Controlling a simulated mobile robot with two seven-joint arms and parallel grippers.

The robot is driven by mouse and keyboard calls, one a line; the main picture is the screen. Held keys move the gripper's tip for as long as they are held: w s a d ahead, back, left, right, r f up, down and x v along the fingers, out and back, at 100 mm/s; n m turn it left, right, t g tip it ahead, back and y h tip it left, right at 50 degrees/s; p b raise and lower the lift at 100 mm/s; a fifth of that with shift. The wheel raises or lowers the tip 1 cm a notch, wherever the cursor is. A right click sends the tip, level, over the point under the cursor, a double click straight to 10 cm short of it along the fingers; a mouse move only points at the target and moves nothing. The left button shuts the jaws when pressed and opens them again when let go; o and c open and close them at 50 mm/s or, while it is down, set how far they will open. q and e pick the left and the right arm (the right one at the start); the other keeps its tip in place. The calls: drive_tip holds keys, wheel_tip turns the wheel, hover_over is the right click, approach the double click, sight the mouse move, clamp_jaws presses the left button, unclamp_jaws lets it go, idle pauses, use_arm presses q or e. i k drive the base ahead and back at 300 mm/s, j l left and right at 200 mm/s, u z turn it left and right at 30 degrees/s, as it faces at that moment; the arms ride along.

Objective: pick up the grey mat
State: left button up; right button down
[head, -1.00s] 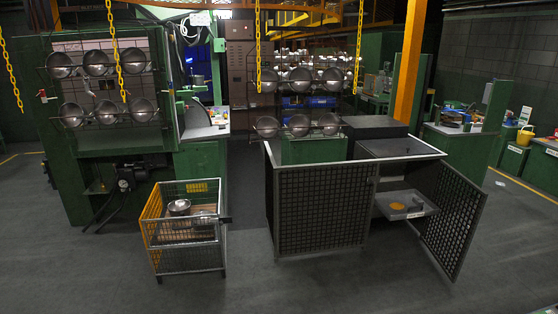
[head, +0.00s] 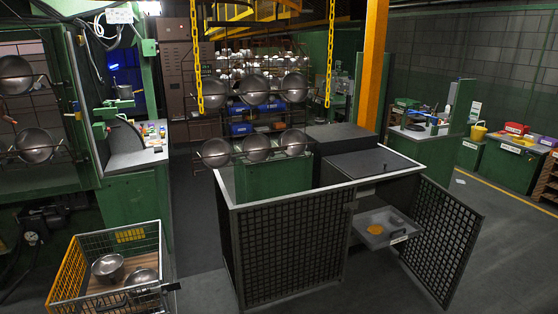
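I cannot make out a grey mat for certain in the head view. A flat dark grey surface (head: 372,162) lies at the top right of the mesh enclosure, and I cannot tell whether it is a mat or a lid. Below it, a light grey tray (head: 372,238) with a round orange patch sits by the enclosure's open side. Neither of my grippers is in view.
A mesh enclosure (head: 285,250) stands in front, its right mesh panel (head: 440,240) swung outward. A wire cart (head: 72,275) with two metal pots is at lower left. Yellow chains (head: 196,60) hang ahead.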

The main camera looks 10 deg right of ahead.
sight(395, 219)
drive_tip(key=i+l+z, duration=0.2)
drive_tip(key=i+z, duration=0.25)
drive_tip(key=i, duration=0.2)
drive_tip(key=i+z, duration=0.5)
drive_tip(key=i, duration=0.15)
drive_tip(key=i+l+z, duration=0.15)
drive_tip(key=i+l, duration=0.65)
drive_tip(key=i, duration=0.1)
